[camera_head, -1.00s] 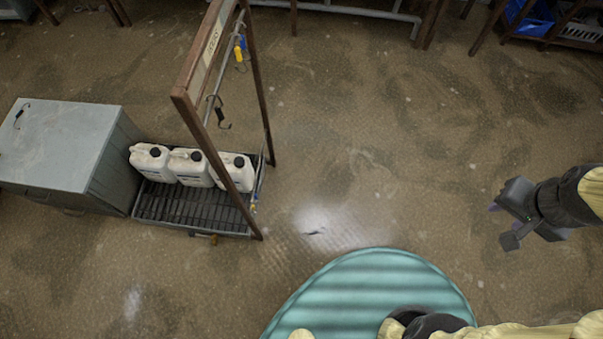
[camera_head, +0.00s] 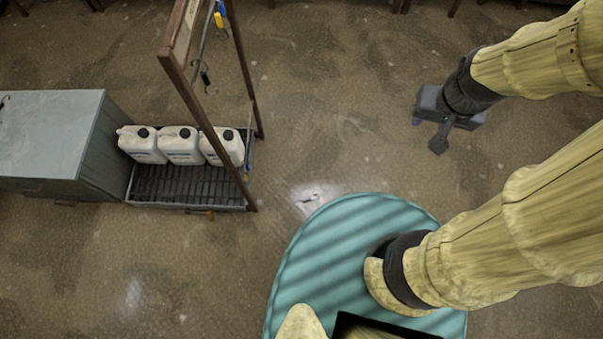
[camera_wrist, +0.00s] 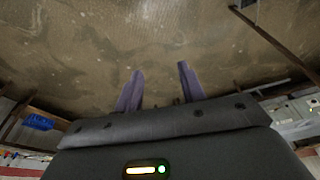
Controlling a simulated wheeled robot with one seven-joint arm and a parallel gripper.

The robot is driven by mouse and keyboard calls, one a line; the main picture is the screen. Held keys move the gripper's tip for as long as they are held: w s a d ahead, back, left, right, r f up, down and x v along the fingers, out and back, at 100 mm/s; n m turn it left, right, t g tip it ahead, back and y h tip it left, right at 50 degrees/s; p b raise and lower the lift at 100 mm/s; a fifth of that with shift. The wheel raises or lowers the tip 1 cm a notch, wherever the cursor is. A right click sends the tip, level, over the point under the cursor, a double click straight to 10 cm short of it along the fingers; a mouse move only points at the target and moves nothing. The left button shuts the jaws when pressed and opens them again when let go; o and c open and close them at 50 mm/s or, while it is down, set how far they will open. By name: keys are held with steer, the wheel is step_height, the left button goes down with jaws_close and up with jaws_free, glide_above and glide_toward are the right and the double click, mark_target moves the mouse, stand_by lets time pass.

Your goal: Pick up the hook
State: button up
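A small dark hook-like piece (camera_head: 309,199) lies on the floor just beyond my teal round base. Another dark hook (camera_head: 206,80) hangs from the rail of the wooden rack (camera_head: 184,85). A small dark item (camera_head: 4,101) lies on the grey cabinet at the left edge, partly cut off; I cannot tell whether it is a hook. My gripper (camera_wrist: 160,70) shows two purple fingers spread apart with nothing between them. In the head view my gripper is at the upper right, well away from the rack and the floor piece.
A grey cabinet (camera_head: 50,140) stands left of a black slatted tray (camera_head: 180,186) holding three white canisters (camera_head: 181,147). A yellow and blue item (camera_head: 219,16) hangs higher on the rack. The floor between rack and gripper is clear.

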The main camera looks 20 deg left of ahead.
stand_by(0.3)
